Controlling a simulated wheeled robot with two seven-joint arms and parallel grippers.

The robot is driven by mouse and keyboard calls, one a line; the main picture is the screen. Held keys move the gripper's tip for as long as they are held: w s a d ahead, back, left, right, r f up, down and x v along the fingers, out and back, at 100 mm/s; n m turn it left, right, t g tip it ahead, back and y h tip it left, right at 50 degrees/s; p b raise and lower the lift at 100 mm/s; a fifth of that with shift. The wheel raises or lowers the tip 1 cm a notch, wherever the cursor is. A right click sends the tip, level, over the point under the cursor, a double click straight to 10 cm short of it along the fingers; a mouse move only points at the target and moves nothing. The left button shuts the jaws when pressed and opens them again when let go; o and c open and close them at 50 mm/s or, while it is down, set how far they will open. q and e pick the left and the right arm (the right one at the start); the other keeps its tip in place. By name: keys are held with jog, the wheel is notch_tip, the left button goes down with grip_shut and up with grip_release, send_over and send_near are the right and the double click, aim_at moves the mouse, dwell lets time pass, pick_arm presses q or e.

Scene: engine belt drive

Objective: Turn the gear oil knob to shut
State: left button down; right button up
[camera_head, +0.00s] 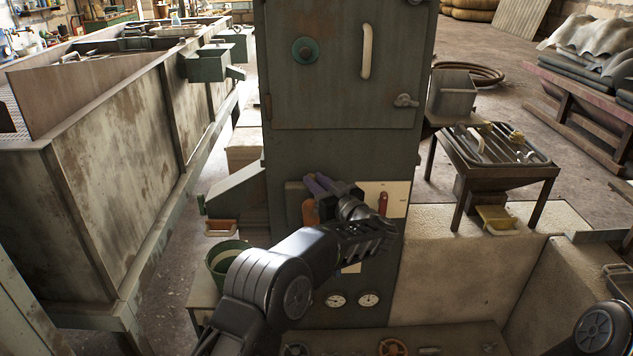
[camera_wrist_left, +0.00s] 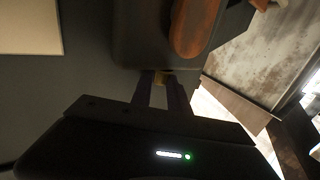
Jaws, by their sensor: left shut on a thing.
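My left gripper (camera_head: 318,183) is at the front of the green machine cabinet (camera_head: 345,95), its fingers close together against a dark panel. In the left wrist view the fingers (camera_wrist_left: 161,88) are shut on a small yellowish knob (camera_wrist_left: 163,77), of which only a sliver shows. Whether it is the gear oil knob, and how far it is turned, I cannot tell. A red-brown handle (camera_wrist_left: 195,25) is beside the fingertips; in the head view it shows as an orange-red handle (camera_head: 309,212) just below them. My right gripper is out of view.
A second red handle (camera_head: 383,203) is on a cream plate (camera_head: 397,190) right of my wrist. Two gauges (camera_head: 352,300) sit lower down. A green bucket (camera_head: 226,256) stands at the left, a small table (camera_head: 459,205) at the right. A long metal tank (camera_head: 110,185) is farther left.

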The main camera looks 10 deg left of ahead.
pick_arm(q)
jog(key=c, duration=1.3)
grip_release()
jog(key=shift+o, duration=0.2)
